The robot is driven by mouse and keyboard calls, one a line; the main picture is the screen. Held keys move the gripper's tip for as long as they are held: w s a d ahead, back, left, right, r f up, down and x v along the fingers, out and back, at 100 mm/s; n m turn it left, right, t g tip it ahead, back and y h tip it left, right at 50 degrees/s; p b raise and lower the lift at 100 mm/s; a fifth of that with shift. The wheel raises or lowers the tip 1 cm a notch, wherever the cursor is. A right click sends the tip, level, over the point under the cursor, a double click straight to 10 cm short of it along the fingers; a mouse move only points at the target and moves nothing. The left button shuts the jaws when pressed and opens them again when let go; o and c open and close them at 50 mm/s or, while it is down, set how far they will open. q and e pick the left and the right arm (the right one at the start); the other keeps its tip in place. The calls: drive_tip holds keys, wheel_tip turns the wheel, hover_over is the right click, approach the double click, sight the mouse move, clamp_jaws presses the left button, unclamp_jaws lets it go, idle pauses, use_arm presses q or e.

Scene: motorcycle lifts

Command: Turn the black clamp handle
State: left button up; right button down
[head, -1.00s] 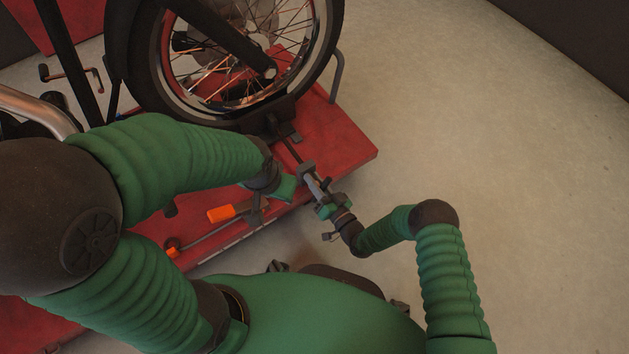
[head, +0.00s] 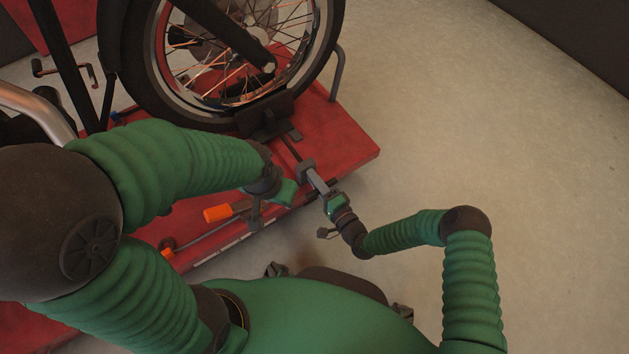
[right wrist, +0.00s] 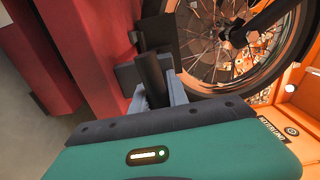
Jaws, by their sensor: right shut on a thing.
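The black clamp handle (right wrist: 152,78) shows in the right wrist view as a dark bar between my right gripper's grey fingers. My right gripper (head: 317,182) is shut on it at the red lift's front edge; in the right wrist view the gripper (right wrist: 160,95) has its green body in front, hiding part of the handle. In the head view a dark rod runs from there toward the black wheel clamp (head: 266,116) by the front tyre. My left gripper (head: 277,191) is left of the right one, over the lift edge; its fingers are too unclear to judge.
The red lift platform (head: 340,140) carries the motorcycle's front wheel (head: 240,60). An orange-handled lever (head: 217,213) lies beside my left gripper. A grey bent bar (head: 338,75) stands at the lift's right side. The floor to the right is clear.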

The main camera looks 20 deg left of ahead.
drive_tip(key=m+b, duration=0.1)
drive_tip(key=m, duration=0.1)
drive_tip(key=m+b, duration=0.1)
drive_tip(key=m, duration=0.1)
drive_tip(key=shift+d+f, duration=0.1)
drive_tip(key=shift+f, duration=0.3)
drive_tip(key=shift+r+m+b, duration=0.1)
drive_tip(key=shift+m+b, duration=0.5)
drive_tip(key=shift+m, duration=1)
drive_tip(key=c, duration=1)
unclamp_jaws()
drive_tip(key=shift+r, duration=0.1)
drive_tip(key=shift+r, duration=0.1)
